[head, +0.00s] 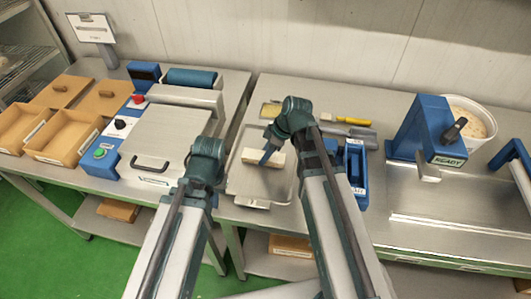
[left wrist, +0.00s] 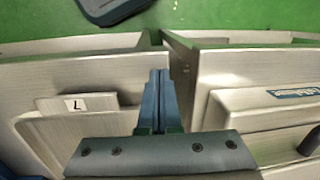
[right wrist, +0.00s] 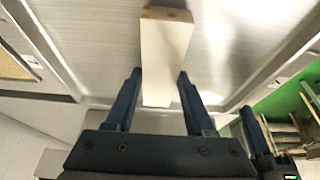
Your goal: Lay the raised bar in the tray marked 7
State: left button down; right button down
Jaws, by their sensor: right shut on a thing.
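A pale cream bar (head: 250,157) is over the metal tray (head: 262,184) on the middle table. My right gripper (head: 267,156) is shut on the bar, with one finger on each long side. The right wrist view shows the bar (right wrist: 166,45) between the fingertips (right wrist: 160,76), its far end over the tray floor (right wrist: 100,35). I cannot tell whether a gap remains beneath it. The tray's label 7 (left wrist: 75,105) shows in the left wrist view. My left gripper (left wrist: 158,75) is shut and empty, near the gap between the tables; its fingers are hidden in the head view.
Behind the tray lie a yellow-handled tool (head: 354,121) and a scraper (head: 348,131). A blue holder (head: 354,170) stands to its right. A silver and blue machine (head: 165,140) is left, and a blue press marked READY (head: 422,125) is right.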

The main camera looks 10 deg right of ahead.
pick_arm(q)
jog(key=shift+f, duration=0.2)
pick_arm(e)
jog(key=shift+f, duration=0.25)
dwell(0.4)
grip_release()
pick_arm(q)
jog(key=shift+r, duration=0.15)
pick_arm(e)
jog(key=shift+r, duration=0.15)
notch_tip(320, 180, up, 8)
jog(key=p, duration=0.7)
jog(key=shift+p, duration=0.4)
pick_arm(q)
notch_tip(320, 180, up, 8)
dwell(0.4)
